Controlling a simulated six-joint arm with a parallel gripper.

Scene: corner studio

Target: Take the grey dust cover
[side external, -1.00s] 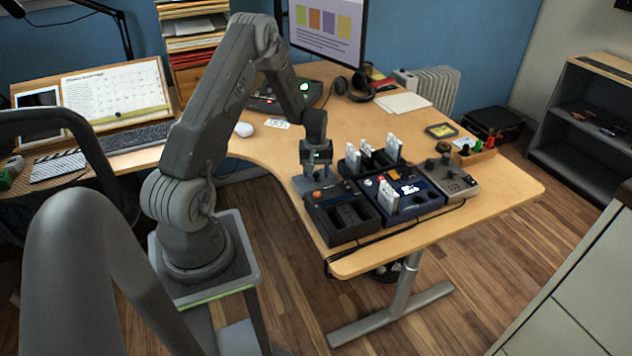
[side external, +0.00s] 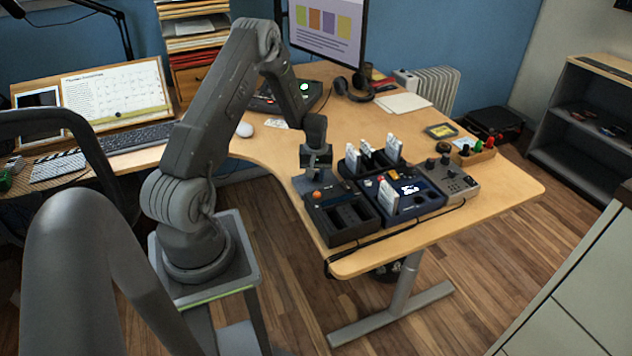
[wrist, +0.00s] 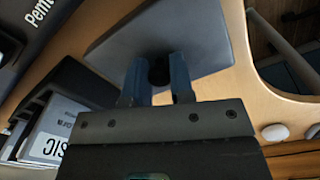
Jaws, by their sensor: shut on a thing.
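The grey dust cover (wrist: 195,40) is a flat grey plate with a small dark knob at its middle, in the wrist view. In the side view the cover (side external: 301,186) shows partly at the left edge of the desk, beside the black slotted box. My gripper (wrist: 158,76) is shut on the knob, one finger on each side. In the side view my gripper (side external: 318,180) points down over the cover and hides part of it. I cannot tell any gap between cover and desk.
The black slotted box (side external: 342,232) stands close to the cover. A blue console (side external: 425,200), a rack of upright cartridges (side external: 393,146) and a grey knobbed box (side external: 455,182) stand to the right. The wooden desk (side external: 505,190) is clear at the far right.

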